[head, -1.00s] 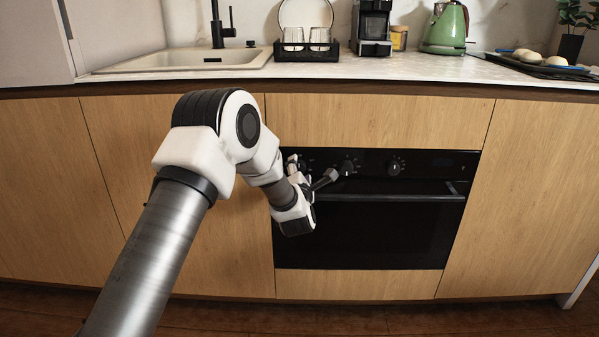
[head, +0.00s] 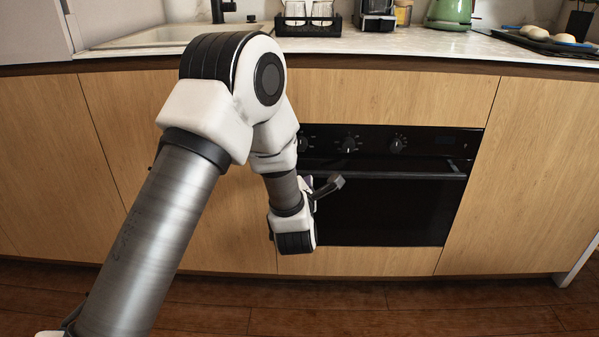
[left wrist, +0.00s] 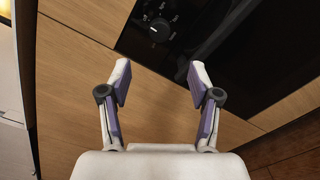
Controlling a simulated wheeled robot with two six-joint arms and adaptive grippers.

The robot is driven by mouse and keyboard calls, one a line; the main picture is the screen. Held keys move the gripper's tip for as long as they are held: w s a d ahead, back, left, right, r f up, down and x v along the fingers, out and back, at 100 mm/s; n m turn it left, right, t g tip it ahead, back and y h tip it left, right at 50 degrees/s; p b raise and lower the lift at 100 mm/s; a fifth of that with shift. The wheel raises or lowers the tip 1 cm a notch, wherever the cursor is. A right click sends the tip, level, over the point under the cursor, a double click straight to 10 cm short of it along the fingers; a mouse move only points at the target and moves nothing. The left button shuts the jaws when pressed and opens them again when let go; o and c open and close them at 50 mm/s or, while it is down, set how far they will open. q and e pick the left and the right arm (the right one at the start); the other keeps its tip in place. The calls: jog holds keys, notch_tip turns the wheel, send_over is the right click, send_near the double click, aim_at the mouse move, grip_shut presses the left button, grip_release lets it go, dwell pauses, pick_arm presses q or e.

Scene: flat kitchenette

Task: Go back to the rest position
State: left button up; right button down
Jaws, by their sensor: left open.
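My left arm reaches in from the left in the head view, in front of the wooden cabinet front and the oven (head: 395,211). In the left wrist view my left gripper (left wrist: 160,82) is open. Its two purple-padded fingers are spread apart with nothing between them. Past the fingertips are a wooden panel (left wrist: 75,65) and the dark oven front with a round knob (left wrist: 158,28). In the head view the fingers are mostly hidden by my own wrist, so I cannot tell their exact distance from the oven. My right gripper is not in view.
The oven handle (head: 385,175) sticks out to the right of my wrist. The counter (head: 420,48) above carries a sink (head: 150,38), a rack with glasses (head: 308,24), a coffee machine, a green kettle (head: 449,13) and a dark tray (head: 545,42). The wooden floor (head: 400,305) is clear.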

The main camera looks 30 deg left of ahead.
pick_arm(q)
jog(key=s+d+f+m+g+h, duration=0.25)
jog(key=s+f, duration=0.25)
jog(key=f, duration=0.4)
jog(key=s+d+f+m+g+h, duration=0.1)
jog(key=s+f+m+g, duration=0.2)
jog(key=f, duration=0.7)
jog(key=s+d+f+m+g+h, duration=0.1)
jog(key=s+d+f+m+h, duration=0.15)
jog(key=s+f, duration=0.5)
jog(key=s+d+f+m+g+h, duration=0.1)
jog(key=s+d+f+m+g, duration=0.2)
jog(key=s+f+m, duration=0.3)
jog(key=s+d+f+m+g+h, duration=0.2)
jog(key=s+f+m+g, duration=0.15)
jog(key=s+m, duration=0.35)
jog(key=s+d+m+g, duration=0.2)
jog(key=s+m, duration=0.6)
jog(key=m, duration=0.1)
notch_tip(320, 180, up, 34)
jog(key=p, duration=3.4)
jog(key=shift+w+h, duration=0.15)
jog(key=shift+h, duration=0.15)
jog(key=shift+r, duration=0.1)
